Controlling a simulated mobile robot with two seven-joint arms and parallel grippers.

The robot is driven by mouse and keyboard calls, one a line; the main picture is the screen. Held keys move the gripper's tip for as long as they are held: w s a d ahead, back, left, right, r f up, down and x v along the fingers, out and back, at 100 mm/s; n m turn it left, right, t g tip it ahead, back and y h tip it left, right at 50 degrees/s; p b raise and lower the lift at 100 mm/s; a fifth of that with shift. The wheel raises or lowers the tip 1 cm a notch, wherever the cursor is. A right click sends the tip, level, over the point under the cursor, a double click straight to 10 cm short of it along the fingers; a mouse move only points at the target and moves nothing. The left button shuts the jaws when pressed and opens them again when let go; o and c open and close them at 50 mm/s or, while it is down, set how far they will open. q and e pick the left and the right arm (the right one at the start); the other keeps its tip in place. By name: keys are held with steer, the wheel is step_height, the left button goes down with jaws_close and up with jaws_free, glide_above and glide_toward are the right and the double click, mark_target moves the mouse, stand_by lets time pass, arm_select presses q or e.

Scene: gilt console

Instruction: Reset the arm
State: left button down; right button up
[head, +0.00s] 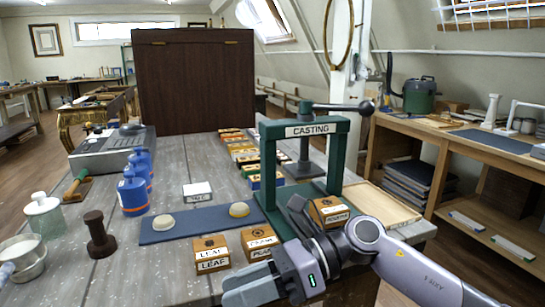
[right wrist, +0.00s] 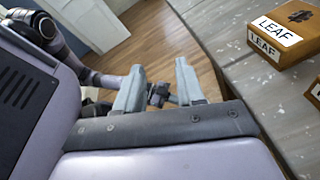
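My right gripper (head: 238,290) is near the table's front edge in the head view, reaching in from the right and pointing left. In the right wrist view its two fingers (right wrist: 160,88) stand apart with nothing held between them. Behind them, over the floor, a dark jointed part of my own body shows, which looks like my left arm. Its end is small and partly hidden by the fingers. My left gripper does not show in the head view.
Two wooden blocks, one a LEAF block (head: 211,253), sit near my gripper. A blue mat (head: 190,222), blue bottles (head: 133,193) and a dark spool (head: 99,236) stand further left.

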steer(key=w+d+f+n+t+h+p, duration=0.2)
steer(key=d+f+n+t, duration=0.35)
steer(key=n+t, duration=0.9)
steer(key=w+d+f+n+t+h+p, duration=0.15)
steer(key=d+f+n+t, duration=0.4)
steer(key=n, duration=1.55)
steer(key=s+d+f+m+g+h+p, duration=0.2)
steer(key=s+d+f+m+g+h, duration=0.3)
steer(key=s+d+f+m+h, duration=0.4)
steer(key=s+d+f+m, duration=0.4)
steer(key=s+f+m, duration=0.1)
steer(key=s+f, duration=0.2)
steer(key=shift+s+d+f, duration=0.15)
steer(key=shift+d+f, duration=0.05)
steer(key=shift+f, duration=0.45)
